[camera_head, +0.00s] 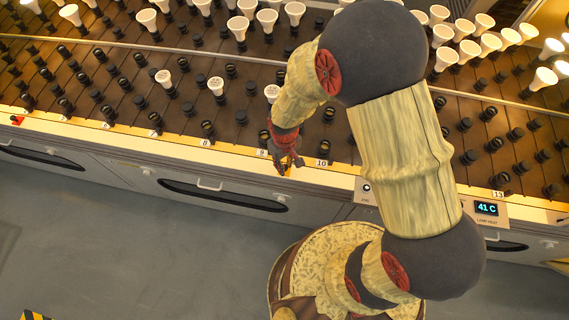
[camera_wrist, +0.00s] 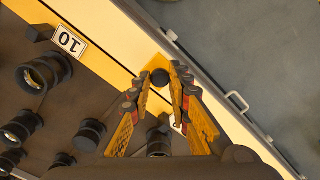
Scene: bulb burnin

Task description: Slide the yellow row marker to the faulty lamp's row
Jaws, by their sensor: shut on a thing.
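The yellow row marker shows in the wrist view as a yellow block (camera_wrist: 160,61) with a dark round knob (camera_wrist: 160,77), on the pale front rail. My gripper (camera_wrist: 164,74) is shut on the knob, one finger on each side. In the head view my gripper (camera_head: 284,166) is low at the rail, between the row plates 9 (camera_head: 262,153) and 10 (camera_head: 322,162), and mostly hides the marker. Several white lamps (camera_head: 217,86) stand in sockets on the dark bed. Some lamps at the far right (camera_head: 545,77) look brighter. I cannot tell which lamp is faulty.
The front rail (camera_head: 130,140) runs across the bench with numbered plates, such as 8 (camera_head: 205,143) and 13 (camera_head: 498,194). A display reading 41 C (camera_head: 486,208) is at the right. Empty black sockets (camera_head: 208,128) stand close behind the rail. Drawers (camera_head: 220,195) lie below.

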